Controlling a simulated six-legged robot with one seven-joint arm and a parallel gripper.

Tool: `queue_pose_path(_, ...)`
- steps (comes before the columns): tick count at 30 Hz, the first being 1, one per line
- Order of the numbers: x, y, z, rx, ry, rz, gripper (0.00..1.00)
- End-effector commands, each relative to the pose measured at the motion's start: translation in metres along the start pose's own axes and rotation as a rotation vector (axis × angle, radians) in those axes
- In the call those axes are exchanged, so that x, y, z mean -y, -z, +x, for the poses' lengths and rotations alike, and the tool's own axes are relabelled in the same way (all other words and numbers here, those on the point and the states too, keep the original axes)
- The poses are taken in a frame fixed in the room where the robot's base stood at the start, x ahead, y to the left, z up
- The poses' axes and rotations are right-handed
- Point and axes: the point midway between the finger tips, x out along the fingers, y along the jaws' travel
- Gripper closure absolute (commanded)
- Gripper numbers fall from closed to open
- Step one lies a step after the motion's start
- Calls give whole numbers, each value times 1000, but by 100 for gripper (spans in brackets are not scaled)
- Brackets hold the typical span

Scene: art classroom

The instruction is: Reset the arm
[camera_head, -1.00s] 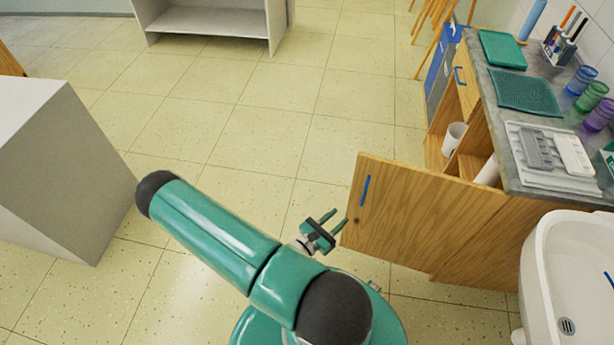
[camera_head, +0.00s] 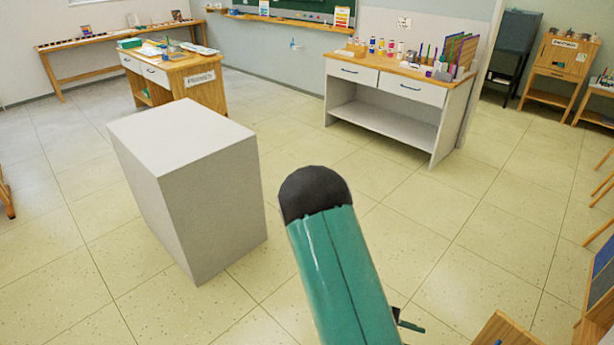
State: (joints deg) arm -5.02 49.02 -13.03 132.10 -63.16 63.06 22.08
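My green arm shows at the bottom centre, its dark rounded joint pointing up and away into the room. Only a small part of my gripper (camera_head: 408,322) shows at the bottom, just right of the arm. The arm hides the rest, so I cannot tell how far apart its fingers are. I see nothing held in the visible part.
A plain grey block (camera_head: 205,200) stands on the floor left of my arm. A white supply table (camera_head: 395,125) and a wooden desk (camera_head: 178,80) stand farther back. The tiled floor between them is clear.

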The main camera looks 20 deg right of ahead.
Motion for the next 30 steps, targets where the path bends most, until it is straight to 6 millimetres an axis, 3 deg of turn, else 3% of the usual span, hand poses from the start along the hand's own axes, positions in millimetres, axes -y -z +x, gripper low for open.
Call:
queue_pose_path(17, -30, -78, -125, -421, 393, 384, 68)
queue_pose_path(30, -39, -159, -215, -844, 621, 601, 68)
